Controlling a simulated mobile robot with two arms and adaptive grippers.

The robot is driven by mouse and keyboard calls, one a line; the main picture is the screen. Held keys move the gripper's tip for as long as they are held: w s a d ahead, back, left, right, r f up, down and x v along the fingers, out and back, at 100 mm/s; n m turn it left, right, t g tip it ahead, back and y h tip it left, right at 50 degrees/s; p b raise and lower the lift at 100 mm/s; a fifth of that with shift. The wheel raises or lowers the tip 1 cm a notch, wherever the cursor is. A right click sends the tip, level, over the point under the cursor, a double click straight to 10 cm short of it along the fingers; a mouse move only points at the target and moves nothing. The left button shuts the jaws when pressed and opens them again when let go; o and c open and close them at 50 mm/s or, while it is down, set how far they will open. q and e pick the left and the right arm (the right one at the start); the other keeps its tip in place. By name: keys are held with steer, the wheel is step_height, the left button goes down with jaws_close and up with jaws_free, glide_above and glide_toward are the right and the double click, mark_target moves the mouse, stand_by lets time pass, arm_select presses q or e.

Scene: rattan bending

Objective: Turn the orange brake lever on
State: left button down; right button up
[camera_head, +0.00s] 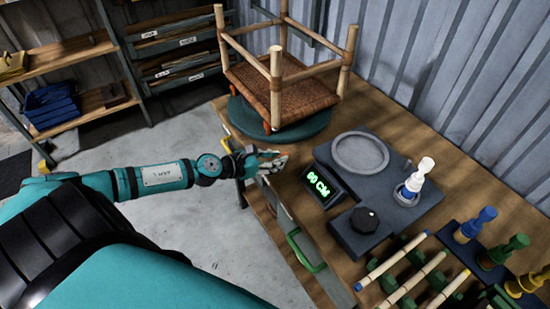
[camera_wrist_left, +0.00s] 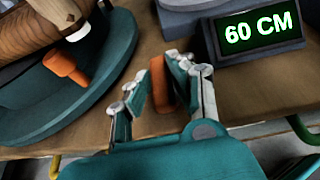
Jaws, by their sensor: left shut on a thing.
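The orange brake lever (camera_wrist_left: 158,85) stands between the two fingers of my left gripper (camera_wrist_left: 162,88) in the left wrist view. The gripper is shut on it, at the table's near edge beside the teal turntable. In the head view, my left gripper (camera_head: 278,160) is just left of the display, and the fingers largely hide the lever. My right gripper is in neither view.
A rattan stool frame (camera_head: 275,85) stands on the teal turntable (camera_head: 320,122), close beside the gripper. A grey unit with a "60 CM" display (camera_wrist_left: 262,28) and black knob (camera_head: 365,219) lies right. Poles and colored pegs occupy the table's front right.

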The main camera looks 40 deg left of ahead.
arm_select(q)
steer(key=shift+r, duration=0.1)
stand_by(0.4)
steer(key=c, duration=1.2)
jaws_free()
steer(key=shift+o, duration=0.2)
steer(key=shift+s+a, duration=0.1)
steer(key=shift+s, duration=0.2)
steer(key=v, duration=1.1)
steer(key=shift+a, duration=0.2)
steer(key=shift+r, duration=0.1)
